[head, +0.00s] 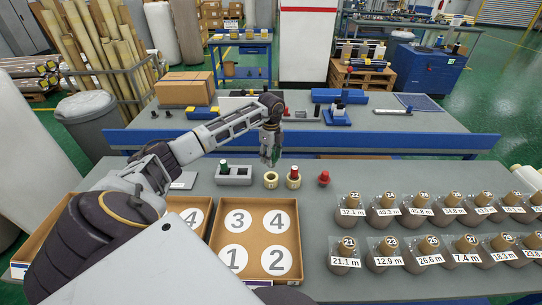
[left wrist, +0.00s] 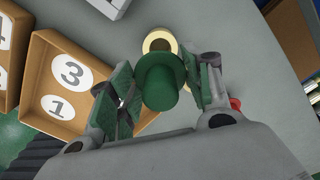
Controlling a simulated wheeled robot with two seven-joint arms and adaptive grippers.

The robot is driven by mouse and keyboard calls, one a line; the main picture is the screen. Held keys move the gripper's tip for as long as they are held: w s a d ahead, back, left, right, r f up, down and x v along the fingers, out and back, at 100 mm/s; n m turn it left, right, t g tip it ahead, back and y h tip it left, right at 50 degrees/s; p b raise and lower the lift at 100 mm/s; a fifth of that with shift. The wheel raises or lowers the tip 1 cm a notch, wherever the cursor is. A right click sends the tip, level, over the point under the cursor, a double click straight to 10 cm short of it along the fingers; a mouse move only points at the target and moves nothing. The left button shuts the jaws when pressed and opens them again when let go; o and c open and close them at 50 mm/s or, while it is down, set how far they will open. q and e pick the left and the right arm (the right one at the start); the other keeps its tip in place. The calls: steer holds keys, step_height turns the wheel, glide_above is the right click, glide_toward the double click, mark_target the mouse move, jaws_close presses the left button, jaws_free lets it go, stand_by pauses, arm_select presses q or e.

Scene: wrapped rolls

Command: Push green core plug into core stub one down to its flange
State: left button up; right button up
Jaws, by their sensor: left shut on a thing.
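My left gripper (head: 270,157) is shut on a green core plug, held above the table. In the left wrist view the green plug (left wrist: 160,84), with its wide round flange, sits between the two fingers of the gripper (left wrist: 160,88). An open cream core stub (head: 271,180) stands on the table just below the gripper; it shows beyond the plug in the left wrist view (left wrist: 160,42). The plug is apart from the stub in the head view. A second stub (head: 293,181) has a red plug in its top. I see no number on either stub. My right gripper is not in view.
A grey holder (head: 233,176) with another green plug (head: 224,167) stands left of the stubs. A loose red plug (head: 324,178) stands to the right. Numbered trays (head: 213,238) lie in front, and several labelled wrapped rolls (head: 383,217) fill the right side.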

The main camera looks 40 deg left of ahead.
arm_select(q)
steer(key=shift+f+b, duration=1)
steer(key=shift+f, duration=0.55)
steer(key=shift+f+b, duration=0.55)
steer(key=shift+f, duration=0.2)
steer(key=shift+f+b, duration=0.55)
steer(key=shift+f, duration=0.4)
steer(key=shift+f+b, duration=0.35)
steer(key=shift+f, duration=0.4)
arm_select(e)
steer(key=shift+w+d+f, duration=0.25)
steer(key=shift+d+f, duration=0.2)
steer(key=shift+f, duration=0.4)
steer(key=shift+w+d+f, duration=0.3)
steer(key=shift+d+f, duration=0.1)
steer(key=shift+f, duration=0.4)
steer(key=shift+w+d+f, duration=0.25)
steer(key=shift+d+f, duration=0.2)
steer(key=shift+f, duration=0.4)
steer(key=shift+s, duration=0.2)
arm_select(q)
steer(key=shift+f, duration=0.1)
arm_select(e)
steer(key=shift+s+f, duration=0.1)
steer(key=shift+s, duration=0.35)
arm_select(q)
steer(key=shift+f, duration=0.15)
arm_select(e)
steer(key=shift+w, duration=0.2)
